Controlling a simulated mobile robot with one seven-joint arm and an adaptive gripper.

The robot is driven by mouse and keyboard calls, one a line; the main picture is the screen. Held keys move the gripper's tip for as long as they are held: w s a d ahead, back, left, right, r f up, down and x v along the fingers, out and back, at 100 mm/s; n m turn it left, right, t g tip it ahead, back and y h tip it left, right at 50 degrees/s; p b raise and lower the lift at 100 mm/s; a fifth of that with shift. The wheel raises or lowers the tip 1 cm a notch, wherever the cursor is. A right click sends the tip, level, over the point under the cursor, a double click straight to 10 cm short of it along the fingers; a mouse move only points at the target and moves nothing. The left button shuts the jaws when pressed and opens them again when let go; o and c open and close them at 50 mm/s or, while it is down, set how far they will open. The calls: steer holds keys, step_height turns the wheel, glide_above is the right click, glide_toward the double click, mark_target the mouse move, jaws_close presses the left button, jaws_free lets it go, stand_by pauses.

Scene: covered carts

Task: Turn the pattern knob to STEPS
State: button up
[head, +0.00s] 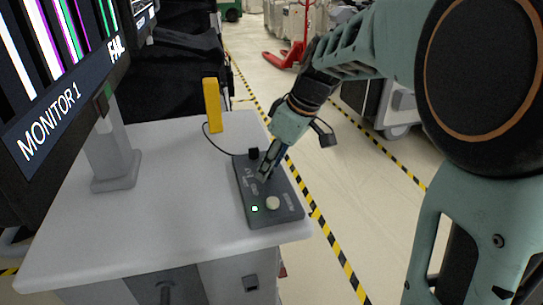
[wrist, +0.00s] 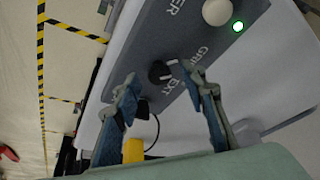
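A dark grey control box (head: 248,205) sits on the light table. In the wrist view its black round pattern knob (wrist: 160,73) shows, with a white mark at its upper right edge. GRID is printed to the knob's right, and letters reading about EXT below it. My gripper (wrist: 160,82) is open, with its two fingers apart on either side of the knob. I cannot tell whether they touch it. In the head view my gripper (head: 265,174) points down at the box and hides the knob. The word STEPS is not readable.
A monitor (head: 60,80), marked MONITOR 1 and FAIL, shows coloured stripes at left. The box has a pale round button (head: 273,203) and a lit green lamp (head: 255,209). A yellow upright piece (head: 212,105) with a black cable stands behind. The tabletop (head: 170,215) left of the box is clear.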

steer(key=shift+c, duration=0.4)
jaws_close()
steer(key=m, duration=0.2)
steer(key=m+t, duration=0.1)
steer(key=m, duration=0.1)
steer(key=shift+s+a+r+h, duration=0.1)
steer(key=shift+s+a+h, duration=0.1)
steer(key=shift+h, duration=0.2)
steer(key=m, duration=0.2)
steer(key=m+t+h+p, duration=0.1)
steer(key=m, duration=0.1)
steer(key=shift+a+m+h, duration=0.1)
steer(key=shift+m+h, duration=0.2)
